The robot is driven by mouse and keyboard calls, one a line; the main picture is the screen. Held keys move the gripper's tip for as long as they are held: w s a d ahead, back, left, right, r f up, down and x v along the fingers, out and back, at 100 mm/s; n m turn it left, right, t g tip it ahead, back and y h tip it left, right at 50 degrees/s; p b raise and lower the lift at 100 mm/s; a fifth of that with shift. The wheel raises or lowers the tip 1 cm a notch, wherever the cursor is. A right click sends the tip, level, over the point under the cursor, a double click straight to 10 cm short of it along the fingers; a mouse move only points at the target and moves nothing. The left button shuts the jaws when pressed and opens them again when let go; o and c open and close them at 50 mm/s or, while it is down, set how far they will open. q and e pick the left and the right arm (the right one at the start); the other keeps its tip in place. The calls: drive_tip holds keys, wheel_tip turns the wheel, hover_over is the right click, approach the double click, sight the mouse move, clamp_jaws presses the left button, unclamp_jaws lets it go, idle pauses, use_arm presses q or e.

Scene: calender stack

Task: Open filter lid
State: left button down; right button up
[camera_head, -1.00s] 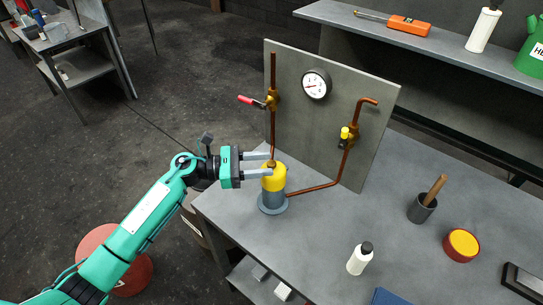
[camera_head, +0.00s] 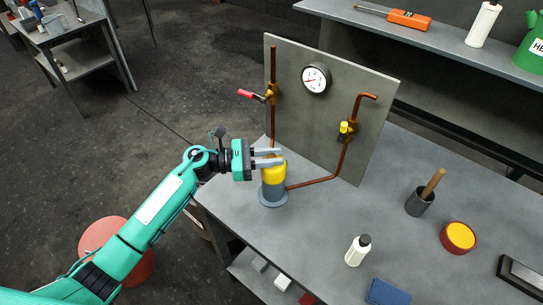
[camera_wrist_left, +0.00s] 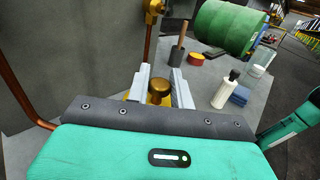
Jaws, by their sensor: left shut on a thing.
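The filter stands upright on the grey workbench, with a grey body (camera_head: 272,191) on a round foot and a yellow lid (camera_head: 273,174) on top. My left gripper (camera_head: 269,156) reaches in from the left at the top of the lid. It is shut on the brass knob of the lid; the knob (camera_wrist_left: 160,91) shows between the two fingers in the left wrist view. A little of the yellow lid shows below the fingers there. The lid sits on the body, with no gap that I can see. My right gripper is not in view.
A grey panel (camera_head: 316,125) with a gauge (camera_head: 316,78), copper pipes, a red-handled valve (camera_head: 252,95) and a yellow-handled valve (camera_head: 344,130) stands behind the filter. A white bottle (camera_head: 357,251), a grey cup (camera_head: 419,202) and a yellow-topped red tin (camera_head: 459,237) stand to the right.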

use_arm(q)
drive_tip(key=shift+r, duration=0.1)
drive_tip(key=shift+w+d+r+n+y+p, duration=0.4)
drive_tip(key=shift+w+r+n+y+p, duration=0.35)
drive_tip(key=shift+p, duration=0.45)
drive_tip(key=shift+w+d+r+n+g+y+p, duration=0.3)
drive_tip(key=shift+w+d+n+g+y+p, duration=0.25)
drive_tip(key=shift+w+n+y+p, duration=0.15)
drive_tip(key=shift+w+d+r+n+y+b, duration=0.1)
drive_tip(key=shift+w+d+n+y+b, duration=0.15)
drive_tip(key=shift+w+b, duration=0.2)
drive_tip(key=shift+w+d+r+n+y+b, duration=0.1)
drive_tip(key=shift+w+d+y+b, duration=0.1)
drive_tip(key=shift+w+d+b, duration=0.2)
drive_tip(key=shift+w, duration=0.1)
